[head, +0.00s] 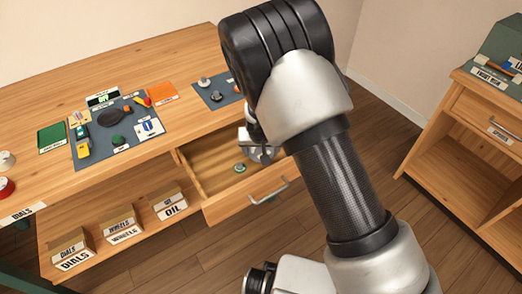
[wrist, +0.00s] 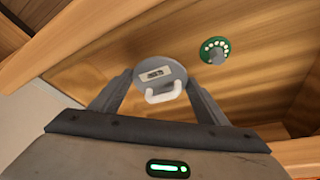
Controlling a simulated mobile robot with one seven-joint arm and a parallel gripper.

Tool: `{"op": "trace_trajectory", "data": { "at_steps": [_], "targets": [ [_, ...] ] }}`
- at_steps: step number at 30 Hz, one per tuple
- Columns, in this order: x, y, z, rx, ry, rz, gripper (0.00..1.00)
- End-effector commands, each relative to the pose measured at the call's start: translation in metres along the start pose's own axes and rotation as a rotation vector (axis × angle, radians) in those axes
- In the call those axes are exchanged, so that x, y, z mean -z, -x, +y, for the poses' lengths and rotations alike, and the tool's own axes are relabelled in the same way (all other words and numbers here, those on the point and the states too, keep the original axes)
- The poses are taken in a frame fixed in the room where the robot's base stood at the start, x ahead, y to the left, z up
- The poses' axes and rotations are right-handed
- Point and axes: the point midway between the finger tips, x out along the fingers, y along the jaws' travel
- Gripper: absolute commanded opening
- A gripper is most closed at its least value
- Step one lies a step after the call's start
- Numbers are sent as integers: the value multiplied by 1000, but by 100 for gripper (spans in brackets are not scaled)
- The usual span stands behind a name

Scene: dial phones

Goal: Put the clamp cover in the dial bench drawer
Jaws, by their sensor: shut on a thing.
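The open drawer (head: 212,182) juts from the front of the wooden bench, and its floor also fills much of the wrist view (wrist: 260,85). My gripper (wrist: 162,88) is shut on a grey round piece with a small label and a white loop handle, seemingly the clamp cover (wrist: 174,72). In the head view my gripper (head: 258,148) is over the drawer's right part, largely hidden by my arm. A green dial with white dots (wrist: 214,50) lies on the drawer floor, apart from the cover; it also shows in the head view (head: 239,168).
The bench top (head: 150,65) bears a blue-grey mat (head: 88,158) with several tools and parts, and a smaller mat (head: 205,98). Boxes marked dials (head: 73,252), wheels (head: 122,225) and oil (head: 170,203) stand on the lower shelf. A wooden cabinet (head: 455,165) stands at right.

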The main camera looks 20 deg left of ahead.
Motion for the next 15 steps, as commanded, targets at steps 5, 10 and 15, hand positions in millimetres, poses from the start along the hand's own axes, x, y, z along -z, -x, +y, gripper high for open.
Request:
{"op": "trace_trajectory", "data": {
  "at_steps": [5,10,15],
  "targets": [
    [-2,-3,0,0,0,-1,46],
    [-1,-3,0,-1,0,-1,87],
    [-1,-3,0,-1,0,-1,87]
  ]
}}
